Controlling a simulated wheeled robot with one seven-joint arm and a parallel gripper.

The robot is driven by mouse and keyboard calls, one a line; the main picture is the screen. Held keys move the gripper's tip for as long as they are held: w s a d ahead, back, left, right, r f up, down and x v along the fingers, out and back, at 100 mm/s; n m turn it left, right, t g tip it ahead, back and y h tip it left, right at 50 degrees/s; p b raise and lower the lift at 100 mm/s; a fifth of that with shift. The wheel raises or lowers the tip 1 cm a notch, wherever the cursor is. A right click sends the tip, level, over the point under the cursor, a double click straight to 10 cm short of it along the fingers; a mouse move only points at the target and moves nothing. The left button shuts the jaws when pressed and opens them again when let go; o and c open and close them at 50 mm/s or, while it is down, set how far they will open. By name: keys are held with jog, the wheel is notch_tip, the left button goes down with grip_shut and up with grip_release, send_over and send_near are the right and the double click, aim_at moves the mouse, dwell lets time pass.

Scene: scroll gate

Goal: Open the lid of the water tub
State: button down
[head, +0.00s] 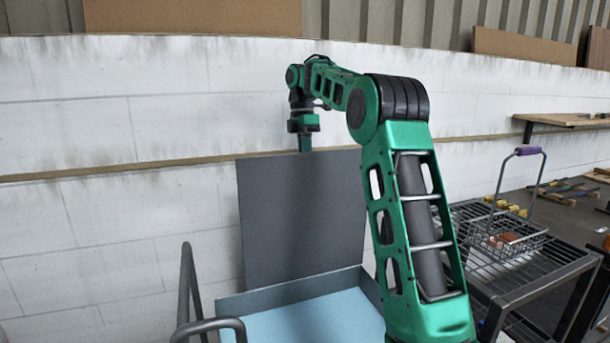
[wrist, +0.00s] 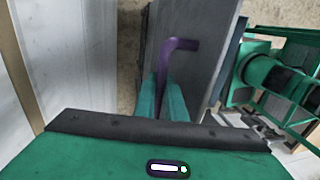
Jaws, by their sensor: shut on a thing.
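The water tub (head: 290,292) stands in the lower middle of the head view, with light blue water inside. Its dark grey lid (head: 300,215) stands roughly upright at the tub's back edge, so the tub is open. My gripper (head: 305,145) is at the lid's top edge. In the wrist view the lid (wrist: 207,65) is a grey panel just right of the fingers. A purple bent handle (wrist: 180,45) runs down between my green fingers, and my gripper (wrist: 163,98) is shut on it. The handle is hidden in the head view.
A white block wall (head: 110,130) runs behind the tub. Grey tube rails (head: 188,285) stand at its left front. On the right, a wire basket (head: 510,240) with a purple-gripped handle sits on a dark metal rack (head: 540,290). A wooden table (head: 570,120) is farther back.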

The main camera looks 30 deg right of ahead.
jog(key=shift+w+r, duration=0.3)
jog(key=shift+w, duration=0.15)
jog(key=c, duration=1.9)
grip_release()
jog(key=shift+o, duration=0.4)
jog(key=shift+f, duration=0.15)
jog(key=shift+s, duration=0.15)
